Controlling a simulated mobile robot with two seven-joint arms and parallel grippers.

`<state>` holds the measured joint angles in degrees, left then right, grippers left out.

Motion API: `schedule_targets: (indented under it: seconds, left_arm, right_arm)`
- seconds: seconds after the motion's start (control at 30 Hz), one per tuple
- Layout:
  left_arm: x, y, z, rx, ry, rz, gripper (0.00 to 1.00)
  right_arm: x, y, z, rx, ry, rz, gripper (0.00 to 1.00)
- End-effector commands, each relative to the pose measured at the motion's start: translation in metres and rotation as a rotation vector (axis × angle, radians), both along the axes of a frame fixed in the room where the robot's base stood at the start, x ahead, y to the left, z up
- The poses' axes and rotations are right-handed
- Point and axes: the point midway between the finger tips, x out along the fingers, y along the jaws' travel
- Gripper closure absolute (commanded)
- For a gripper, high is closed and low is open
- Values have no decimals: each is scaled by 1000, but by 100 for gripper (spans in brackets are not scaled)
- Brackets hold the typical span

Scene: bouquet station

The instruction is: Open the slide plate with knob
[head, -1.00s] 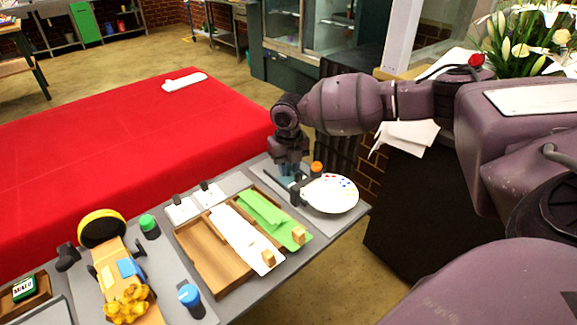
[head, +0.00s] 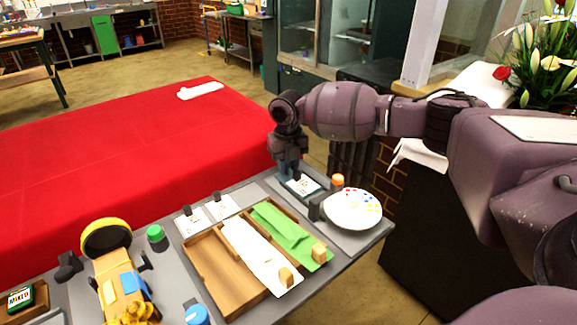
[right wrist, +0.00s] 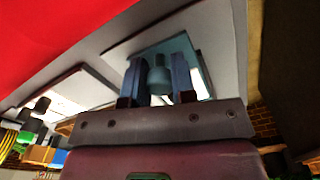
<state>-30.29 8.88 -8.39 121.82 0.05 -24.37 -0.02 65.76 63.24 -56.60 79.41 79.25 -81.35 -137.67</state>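The slide plate shows in the right wrist view as a teal, see-through-looking square (right wrist: 204,82) with a round knob (right wrist: 160,80). In the head view my right gripper (head: 288,172) points down over the far right part of the grey table. The gripper hides the knob there. A white marked surface (head: 304,184) with a dark border shows bare beside the fingers. My left gripper is in neither view.
A white dish with coloured spots (head: 356,208) and an orange-capped item (head: 337,181) stand close right of the gripper. A wooden tray (head: 222,275) with white and green sheets lies in front. Two small knobbed plates lie left, and a red-covered table (head: 120,145) lies behind.

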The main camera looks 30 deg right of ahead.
Motion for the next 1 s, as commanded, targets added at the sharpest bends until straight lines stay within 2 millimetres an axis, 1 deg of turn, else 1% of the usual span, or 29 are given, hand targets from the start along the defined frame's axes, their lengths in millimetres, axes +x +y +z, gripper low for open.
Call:
schedule_targets:
  seconds: [0.03,0.17,0.4,0.53,0.67,0.8,1.0]
  left_arm:
    - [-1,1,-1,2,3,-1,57]
    - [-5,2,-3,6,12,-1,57]
    - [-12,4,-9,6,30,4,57]
    - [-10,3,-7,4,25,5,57]
    - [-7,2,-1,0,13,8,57]
    - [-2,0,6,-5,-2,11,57]
    - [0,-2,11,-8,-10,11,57]
  right_arm:
    - [0,-1,1,-1,0,0,70]
    - [0,0,0,-1,0,0,50]
    - [0,0,0,0,0,0,50]
    - [0,0,7,1,-2,0,50]
    - [0,0,24,1,-4,0,50]
    - [0,0,51,2,-7,0,50]
    - [0,0,85,0,-5,0,50]
